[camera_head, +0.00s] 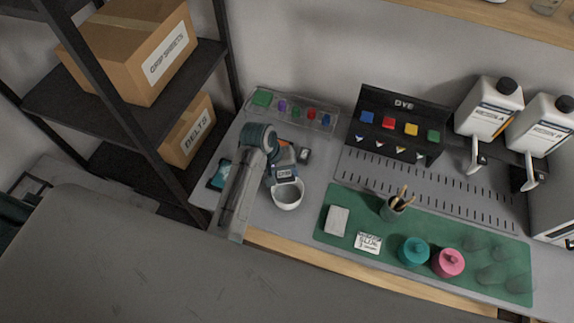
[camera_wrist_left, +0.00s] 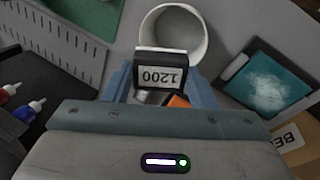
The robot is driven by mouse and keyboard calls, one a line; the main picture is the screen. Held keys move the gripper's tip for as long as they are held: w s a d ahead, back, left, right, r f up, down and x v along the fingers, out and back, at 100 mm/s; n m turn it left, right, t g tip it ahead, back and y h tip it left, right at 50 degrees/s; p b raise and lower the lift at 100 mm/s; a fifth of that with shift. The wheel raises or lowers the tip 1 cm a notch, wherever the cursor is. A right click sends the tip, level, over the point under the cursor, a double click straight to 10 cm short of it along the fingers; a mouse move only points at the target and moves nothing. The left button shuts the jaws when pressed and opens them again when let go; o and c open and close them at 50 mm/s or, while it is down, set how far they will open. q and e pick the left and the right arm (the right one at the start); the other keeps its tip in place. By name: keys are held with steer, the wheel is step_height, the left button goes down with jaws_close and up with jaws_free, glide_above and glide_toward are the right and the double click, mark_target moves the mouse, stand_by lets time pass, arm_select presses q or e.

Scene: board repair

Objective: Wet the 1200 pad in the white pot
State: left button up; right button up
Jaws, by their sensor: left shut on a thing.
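The 1200 pad (camera_wrist_left: 161,76) is a dark block with a white label reading 1200. My left gripper (camera_wrist_left: 170,92) is shut on it. The white pot (camera_wrist_left: 173,32) is a round open cup just beyond the pad in the left wrist view, and the pad overlaps its near rim. In the head view the pad (camera_head: 285,173) is at the back rim of the pot (camera_head: 287,196), held by my left gripper (camera_head: 284,163). I cannot tell whether the pad touches the pot. The pot's contents are not clear. My right gripper is not in view.
A dark-framed teal panel with a whitish patch (camera_wrist_left: 268,82) lies beside the pot. A clear tray (camera_head: 312,118) and a black dye rack (camera_head: 399,124) stand behind. A green mat (camera_head: 335,200) with a brush cup (camera_head: 392,209) and jars lies to the right. Shelves stand at left.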

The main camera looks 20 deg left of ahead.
arm_select(q)
steer(key=shift+s+d+f, duration=0.1)
steer(key=shift+s+d, duration=0.05)
steer(key=shift+s, duration=0.05)
steer(key=shift+s+d+f, duration=0.15)
steer(key=shift+s+f, duration=0.05)
steer(key=shift+f, duration=0.5)
steer(key=shift+w+f+b, duration=0.2)
steer(key=shift+f+b, duration=0.4)
steer(key=shift+f, duration=2.9)
steer(key=shift+r+p, duration=0.6)
steer(key=shift+r, duration=3)
steer(key=shift+r, duration=2)
